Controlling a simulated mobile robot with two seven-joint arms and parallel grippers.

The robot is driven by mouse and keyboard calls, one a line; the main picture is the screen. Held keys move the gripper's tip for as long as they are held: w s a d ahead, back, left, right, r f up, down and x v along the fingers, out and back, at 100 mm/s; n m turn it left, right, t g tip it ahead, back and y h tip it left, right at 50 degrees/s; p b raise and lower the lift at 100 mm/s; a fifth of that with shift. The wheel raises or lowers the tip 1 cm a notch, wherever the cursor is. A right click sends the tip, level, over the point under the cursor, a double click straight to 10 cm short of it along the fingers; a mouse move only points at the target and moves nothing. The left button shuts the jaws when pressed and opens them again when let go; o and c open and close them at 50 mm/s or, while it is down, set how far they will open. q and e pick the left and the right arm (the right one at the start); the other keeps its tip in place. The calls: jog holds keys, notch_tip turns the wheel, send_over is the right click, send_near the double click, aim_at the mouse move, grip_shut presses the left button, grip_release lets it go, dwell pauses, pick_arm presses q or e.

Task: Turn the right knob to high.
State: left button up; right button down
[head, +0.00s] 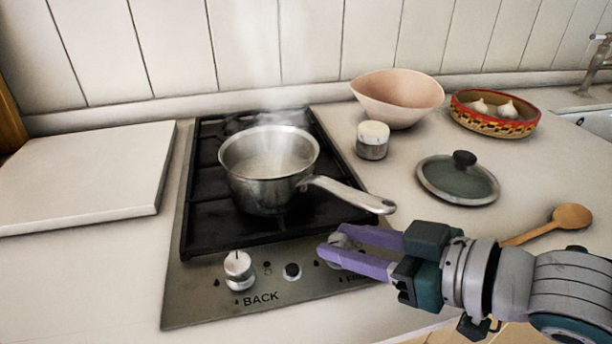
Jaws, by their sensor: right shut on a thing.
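The right knob (339,241) is a silver knob on the hob's front panel, mostly covered by my gripper. My right gripper (333,247) comes in from the right, its two purple fingers shut on the knob from either side. The knob's pointer and its setting cannot be made out. The left knob (238,268) stands free, with the word BACK printed in front of it. A steel saucepan (264,186) sits on the hob grate and steams. My left gripper is not in view.
The saucepan's handle (350,194) reaches right, just above my gripper. A glass lid (458,180), a wooden spoon (562,219), a small jar (372,141), a pink bowl (397,97) and a patterned dish with garlic (494,122) lie to the right. A white board (85,175) lies left.

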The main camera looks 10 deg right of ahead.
jog(key=shift+r, duration=0.15)
jog(key=c, duration=0.5)
grip_release()
jog(key=p+v, duration=0.2)
jog(key=v, duration=0.8)
jog(key=shift+w, duration=0.1)
